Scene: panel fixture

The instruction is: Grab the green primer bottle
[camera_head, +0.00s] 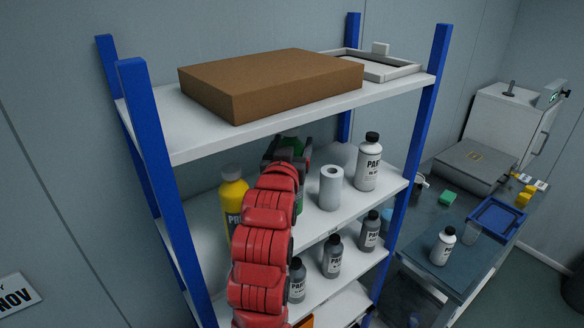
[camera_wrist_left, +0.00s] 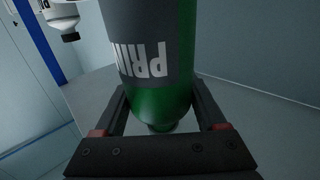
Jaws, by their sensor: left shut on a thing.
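The green primer bottle (camera_wrist_left: 155,60) fills the middle of the left wrist view, with a dark label reading "PRIM" that appears upside down there. In the head view only a small part of the green bottle (camera_head: 299,196) shows on the middle shelf, mostly hidden behind my red left arm. My left gripper (camera_head: 288,150) reaches onto that shelf and is shut on the bottle, with a dark finger on each side of it in the wrist view (camera_wrist_left: 165,115). My right gripper is not in view.
A yellow bottle (camera_head: 233,196) stands close on the left, with a grey-white roll (camera_head: 331,188) and a white bottle (camera_head: 368,162) on the right. The upper shelf (camera_head: 190,140) with a brown box (camera_head: 270,82) is just above. Blue posts (camera_head: 160,170) flank the rack.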

